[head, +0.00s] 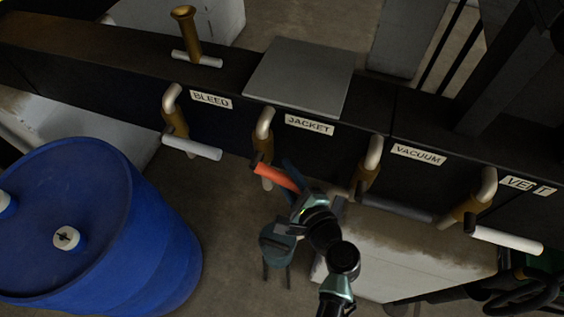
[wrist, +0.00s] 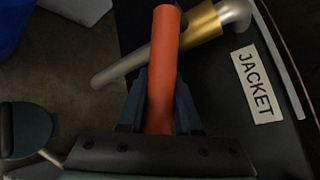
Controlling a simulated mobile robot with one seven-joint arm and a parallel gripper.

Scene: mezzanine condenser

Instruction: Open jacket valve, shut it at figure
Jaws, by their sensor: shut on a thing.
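The jacket valve has a brass body (head: 262,145) on a bent pale pipe under the JACKET label (head: 310,125). Its red lever (head: 275,178) points sideways, sloping down to the right, across the pipe line. My gripper (head: 294,180) is shut on the lever's outer part. In the wrist view the red lever (wrist: 164,50) lies between both fingers (wrist: 161,95) and crosses over the grey pipe (wrist: 122,68); the brass body (wrist: 200,25) and the JACKET label (wrist: 254,85) show beside it. No readable figure is in view.
BLEED valve lever (head: 192,146) is at left; VACUUM lever (head: 396,207) and vent lever (head: 508,240) are at right. A grey plate (head: 298,75) lies on the dark beam above. A blue drum (head: 150,235) stands lower left. A pale block (head: 410,250) is below right.

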